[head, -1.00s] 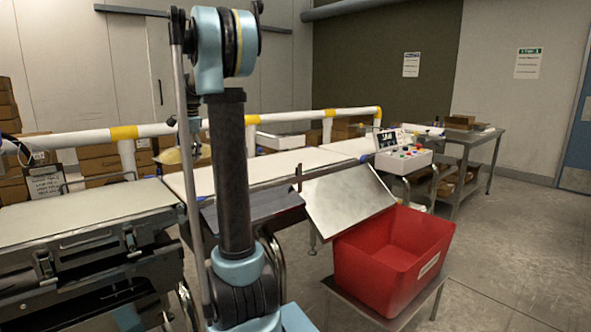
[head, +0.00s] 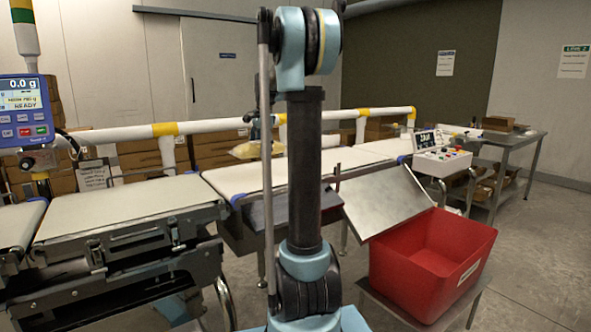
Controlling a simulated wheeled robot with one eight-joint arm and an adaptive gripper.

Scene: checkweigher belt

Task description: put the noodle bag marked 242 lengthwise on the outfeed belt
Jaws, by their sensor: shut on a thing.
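A yellowish noodle bag (head: 247,151) hangs over the outfeed belt (head: 232,179), toward its far side, partly hidden behind my arm. Its mark is too small to read, and I cannot tell whether it touches the belt. My gripper (head: 258,136) is above the bag and shut on it. My arm hides most of the gripper, so its fingers do not show clearly. The bag's long side seems to lie roughly across the picture.
The weigh belt (head: 130,207) is at left, below a display reading 0.0 g (head: 25,108). A white rail (head: 205,127) with yellow bands runs behind the belts. A tilted metal chute (head: 380,200) leads to a red bin (head: 430,262) at front right. A button panel (head: 441,161) stands beyond.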

